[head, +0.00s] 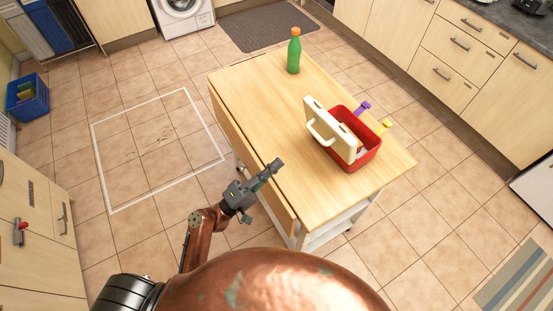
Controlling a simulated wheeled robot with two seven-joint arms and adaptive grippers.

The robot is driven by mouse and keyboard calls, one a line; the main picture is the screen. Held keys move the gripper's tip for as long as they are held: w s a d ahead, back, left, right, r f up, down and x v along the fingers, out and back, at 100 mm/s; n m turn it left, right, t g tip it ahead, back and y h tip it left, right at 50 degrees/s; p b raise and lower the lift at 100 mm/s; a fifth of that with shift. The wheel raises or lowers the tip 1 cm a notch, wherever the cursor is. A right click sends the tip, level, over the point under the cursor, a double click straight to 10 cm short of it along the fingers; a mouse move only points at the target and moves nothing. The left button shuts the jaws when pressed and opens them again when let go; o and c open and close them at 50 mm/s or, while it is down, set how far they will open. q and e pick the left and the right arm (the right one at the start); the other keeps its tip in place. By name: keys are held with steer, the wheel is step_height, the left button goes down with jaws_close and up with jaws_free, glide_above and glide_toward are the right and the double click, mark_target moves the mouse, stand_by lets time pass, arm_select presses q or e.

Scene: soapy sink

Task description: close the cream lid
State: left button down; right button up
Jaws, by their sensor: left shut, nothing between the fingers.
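The cream lid (326,131) stands raised, roughly upright, along the left side of a red box (366,158) on the wooden table. It has a cream handle on its outer, left face. The box is open, and part of its inside shows to the right of the lid. My left gripper (275,165) is shut and empty. It is near the table's left edge, to the left of the lid and nearer to me, apart from it. My right gripper is not in view.
The wooden table (263,97) has bare top around the box. A green bottle (294,55) with an orange cap stands at its far end. A purple item (363,108) and a yellow item (384,127) are beside the box's far right side.

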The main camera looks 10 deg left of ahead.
arm_select(q)
steer(key=p+x, duration=0.3)
steer(key=x, duration=0.8)
steer(key=shift+w, duration=0.15)
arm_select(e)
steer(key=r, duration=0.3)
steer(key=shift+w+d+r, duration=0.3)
arm_select(q)
steer(key=shift+d, duration=0.15)
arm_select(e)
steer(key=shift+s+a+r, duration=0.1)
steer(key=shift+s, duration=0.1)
